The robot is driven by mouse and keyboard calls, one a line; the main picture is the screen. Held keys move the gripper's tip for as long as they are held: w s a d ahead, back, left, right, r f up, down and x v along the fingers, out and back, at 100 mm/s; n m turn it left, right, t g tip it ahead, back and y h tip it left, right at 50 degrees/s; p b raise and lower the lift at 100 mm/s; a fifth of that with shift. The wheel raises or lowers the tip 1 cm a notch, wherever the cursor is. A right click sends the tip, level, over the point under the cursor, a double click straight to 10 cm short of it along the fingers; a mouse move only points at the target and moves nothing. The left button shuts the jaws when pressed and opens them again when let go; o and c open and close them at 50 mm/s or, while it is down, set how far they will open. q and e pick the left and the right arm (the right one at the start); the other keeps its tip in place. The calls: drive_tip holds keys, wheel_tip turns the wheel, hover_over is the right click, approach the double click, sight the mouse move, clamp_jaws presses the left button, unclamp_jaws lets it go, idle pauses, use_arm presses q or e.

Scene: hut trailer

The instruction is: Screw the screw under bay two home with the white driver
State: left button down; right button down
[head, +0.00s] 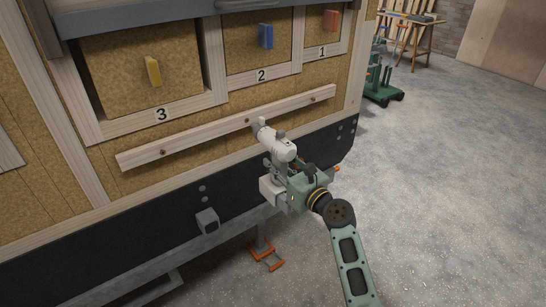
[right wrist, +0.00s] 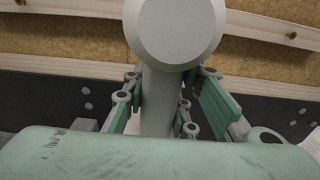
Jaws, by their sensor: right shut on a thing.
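The white driver (head: 279,146) is held in my right gripper (head: 279,172), which is shut on its handle. Its nose points up and left at the wooden rail (head: 200,139). The nose is at or very near the screw under bay two (head: 247,121); I cannot tell whether they touch. In the right wrist view, the driver's round rear end (right wrist: 180,28) and handle (right wrist: 158,105) sit between the green fingers and hide the rail behind. Bay two (head: 262,75) bears the number 2 and a blue handle (head: 265,36). My left gripper is not in view.
Other screws sit in the rail under bay three (head: 163,152) and bay one (head: 313,99). Bay three has a yellow handle (head: 153,71), bay one a red one (head: 330,20). A black skirt (head: 240,178) runs below the rail. The concrete floor at right is clear.

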drive_tip(key=d, duration=0.8)
drive_tip(key=shift+w+r+b, duration=0.2)
drive_tip(key=shift+w+b, duration=0.1)
drive_tip(key=shift+w, duration=0.1)
idle(0.4)
drive_tip(key=s+d+f+m+t+h, duration=0.1)
drive_tip(key=s+d+f+m+h, duration=0.15)
drive_tip(key=s, duration=0.65)
drive_tip(key=s+d+f+m+t+h, duration=0.15)
drive_tip(key=s+f, duration=0.25)
drive_tip(key=s, duration=0.5)
drive_tip(key=s+d+r+m+h, duration=0.1)
drive_tip(key=s+d+r+h, duration=0.2)
drive_tip(key=s, duration=0.5)
drive_tip(key=s+d+r+m+h, duration=0.2)
drive_tip(key=s+d+r+h, duration=0.1)
drive_tip(key=s, duration=0.5)
drive_tip(key=shift+s+d+t+h, duration=0.15)
drive_tip(key=shift+d+t+h, duration=0.2)
drive_tip(key=shift+t, duration=0.1)
